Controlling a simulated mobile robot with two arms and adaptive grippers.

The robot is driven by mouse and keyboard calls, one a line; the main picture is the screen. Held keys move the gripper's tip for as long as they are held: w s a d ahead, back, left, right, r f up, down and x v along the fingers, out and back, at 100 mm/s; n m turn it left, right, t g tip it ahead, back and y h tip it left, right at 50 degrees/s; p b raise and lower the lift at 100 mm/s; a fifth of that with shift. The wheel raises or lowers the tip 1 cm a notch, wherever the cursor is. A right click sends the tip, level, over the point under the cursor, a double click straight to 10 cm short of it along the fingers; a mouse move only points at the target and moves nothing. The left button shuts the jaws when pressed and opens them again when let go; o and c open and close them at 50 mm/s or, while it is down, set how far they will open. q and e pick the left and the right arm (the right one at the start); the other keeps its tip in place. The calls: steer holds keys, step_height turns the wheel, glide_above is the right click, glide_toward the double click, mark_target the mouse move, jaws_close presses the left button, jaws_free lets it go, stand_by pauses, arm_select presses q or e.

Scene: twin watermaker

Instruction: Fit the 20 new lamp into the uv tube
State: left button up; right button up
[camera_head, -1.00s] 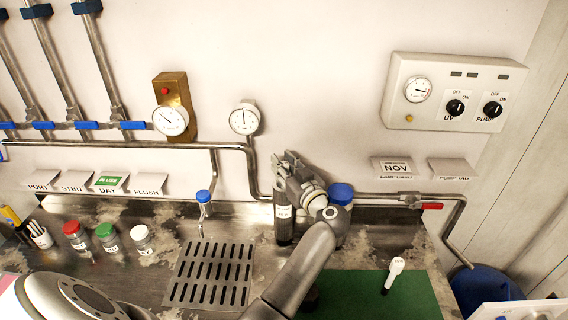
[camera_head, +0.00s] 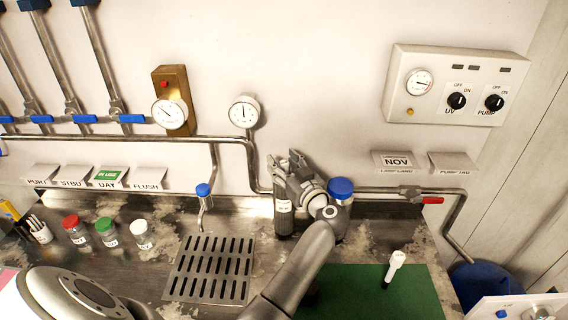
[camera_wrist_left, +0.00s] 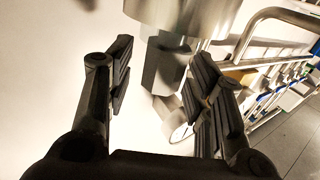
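My left gripper (camera_head: 292,162) is at the back of the counter, over a dark upright cylinder (camera_head: 284,222) with a small white label. In the left wrist view its two fingers (camera_wrist_left: 165,85) are apart. A grey hexagonal fitting (camera_wrist_left: 164,66) on a shiny metal cylinder (camera_wrist_left: 190,12) shows between them, with a gap at the left finger. I cannot tell whether the other finger touches it. A blue-capped cylinder (camera_head: 341,188) stands right behind the wrist, partly hidden. A small white piece (camera_head: 393,268) stands tilted on the green mat (camera_head: 430,300). I cannot read a 20 anywhere. My right gripper is out of view.
A drain grate (camera_head: 209,270) lies left of my forearm. Bottles with red (camera_head: 72,222), green (camera_head: 104,225) and white (camera_head: 138,227) caps stand further left. A pipe with a red-handled valve (camera_head: 430,200) runs along the wall. A UV and pump panel (camera_head: 445,85) hangs at upper right.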

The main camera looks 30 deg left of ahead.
arm_select(q)
step_height(320, 180, up, 10)
stand_by(0.7)
stand_by(0.5)
